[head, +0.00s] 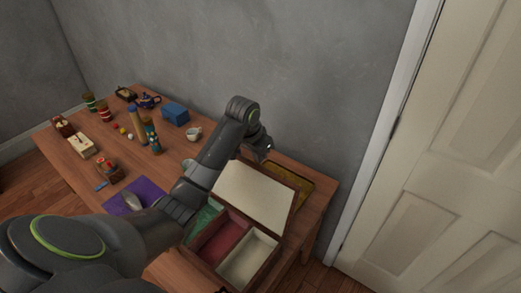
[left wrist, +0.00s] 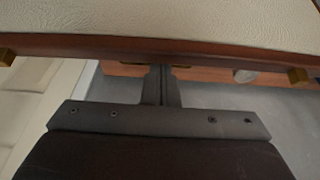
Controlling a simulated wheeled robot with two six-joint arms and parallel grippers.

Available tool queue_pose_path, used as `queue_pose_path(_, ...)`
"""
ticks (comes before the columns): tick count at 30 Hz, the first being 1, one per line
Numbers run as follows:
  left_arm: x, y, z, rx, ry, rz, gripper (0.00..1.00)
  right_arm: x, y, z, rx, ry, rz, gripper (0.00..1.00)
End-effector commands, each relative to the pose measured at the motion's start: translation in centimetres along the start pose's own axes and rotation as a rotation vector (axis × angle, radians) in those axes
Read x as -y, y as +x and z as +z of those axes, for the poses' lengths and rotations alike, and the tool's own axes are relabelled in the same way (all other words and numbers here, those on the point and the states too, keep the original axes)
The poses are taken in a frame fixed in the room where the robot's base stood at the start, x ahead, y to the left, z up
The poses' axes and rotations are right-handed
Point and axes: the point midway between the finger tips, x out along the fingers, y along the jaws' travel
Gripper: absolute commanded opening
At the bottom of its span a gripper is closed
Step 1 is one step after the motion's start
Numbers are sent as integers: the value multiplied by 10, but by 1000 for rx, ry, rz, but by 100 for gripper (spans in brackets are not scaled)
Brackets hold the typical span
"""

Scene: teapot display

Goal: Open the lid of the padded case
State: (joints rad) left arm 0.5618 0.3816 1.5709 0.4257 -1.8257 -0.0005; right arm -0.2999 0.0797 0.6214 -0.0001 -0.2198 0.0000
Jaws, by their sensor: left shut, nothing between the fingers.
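The padded case stands on the table's right end. Its wooden box (head: 284,240) is open at the top and shows green, red and cream compartments. Its lid (head: 253,190) is raised, with the cream padded inside facing up and toward me. My left gripper (head: 266,150) is behind the lid's upper edge, shut and empty. In the left wrist view the shut fingers (left wrist: 162,84) are at the lid's wooden rim (left wrist: 205,48); I cannot tell whether they touch it. My left arm hides the case's left part. My right gripper is not in view.
A yellowish tray (head: 296,183) lies behind the case. A white cup (head: 194,133), a blue box (head: 175,114), a purple cloth (head: 122,205) and several small items are on the table's left and middle. A grey wall is close behind; a white door (head: 440,170) is at right.

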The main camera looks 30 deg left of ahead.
Motion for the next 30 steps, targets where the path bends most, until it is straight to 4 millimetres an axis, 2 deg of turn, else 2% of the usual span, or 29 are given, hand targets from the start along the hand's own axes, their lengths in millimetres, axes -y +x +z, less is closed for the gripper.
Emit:
queue_pose_path(11, 1, -1, 2, -15, -1, -2, 0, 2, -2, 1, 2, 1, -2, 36)
queue_pose_path(17, 2, -10, 12, -137, -1, -7, 0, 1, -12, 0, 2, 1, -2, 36)
queue_pose_path(21, 0, -24, 18, -214, 0, -4, 0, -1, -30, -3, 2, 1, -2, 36)
queue_pose_path(30, 0, -25, 24, -215, 0, -4, 0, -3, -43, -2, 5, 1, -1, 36)
